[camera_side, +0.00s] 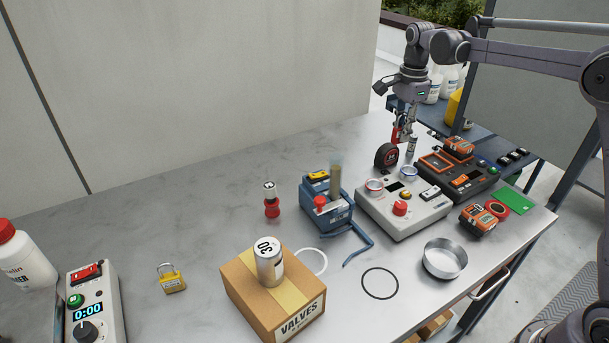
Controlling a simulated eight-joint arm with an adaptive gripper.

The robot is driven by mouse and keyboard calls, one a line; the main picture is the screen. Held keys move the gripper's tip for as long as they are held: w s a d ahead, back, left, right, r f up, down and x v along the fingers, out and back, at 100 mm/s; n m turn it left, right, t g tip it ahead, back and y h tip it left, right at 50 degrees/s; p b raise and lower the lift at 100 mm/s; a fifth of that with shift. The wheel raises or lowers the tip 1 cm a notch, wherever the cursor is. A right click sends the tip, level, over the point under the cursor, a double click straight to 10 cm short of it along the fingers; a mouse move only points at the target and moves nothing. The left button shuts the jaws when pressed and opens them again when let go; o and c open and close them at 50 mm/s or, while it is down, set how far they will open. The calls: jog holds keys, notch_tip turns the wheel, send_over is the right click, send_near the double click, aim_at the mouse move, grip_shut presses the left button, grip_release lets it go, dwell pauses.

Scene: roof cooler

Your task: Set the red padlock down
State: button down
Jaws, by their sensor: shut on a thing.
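My gripper (404,119) points down over the back right of the grey worktop (210,215). It is shut on the red padlock (397,134), which shows as a small red shape at the fingertips. The padlock is partly covered by the fingers, and its shackle cannot be made out. Whether its underside touches anything is too small to tell. A black and red tape measure (386,155) stands just below and left of it in the picture, and a small grey cylinder (411,147) is just to its right.
A grey control box (432,213), black charger (487,182) and blue vise (340,217) crowd the right side. A carton (244,295) bears a can (269,261). A yellow padlock (172,279) lies at left front. The worktop's back left is clear.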

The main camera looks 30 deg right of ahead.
jog(key=s+a+n, duration=0.1)
jog(key=s+a, duration=0.3)
jog(key=s, duration=0.5)
jog(key=s+a+f, duration=0.1)
jog(key=s+a, duration=0.3)
jog(key=s, duration=0.6)
jog(key=s+a+n, duration=0.1)
jog(key=s+a, duration=0.3)
jog(key=s, duration=0.5)
jog(key=a+f, duration=0.2)
jog(key=a, duration=0.1)
jog(key=a+f, duration=0.2)
jog(key=a, duration=0.2)
jog(key=w+a+f, duration=0.1)
jog(key=a+f, duration=0.2)
jog(key=a, duration=0.1)
jog(key=shift+a, duration=0.25)
jog(key=shift+a+f, duration=0.1)
jog(key=shift+f, duration=2)
jog(key=shift+f, duration=0.15)
jog(key=c, duration=1.3)
grip_release()
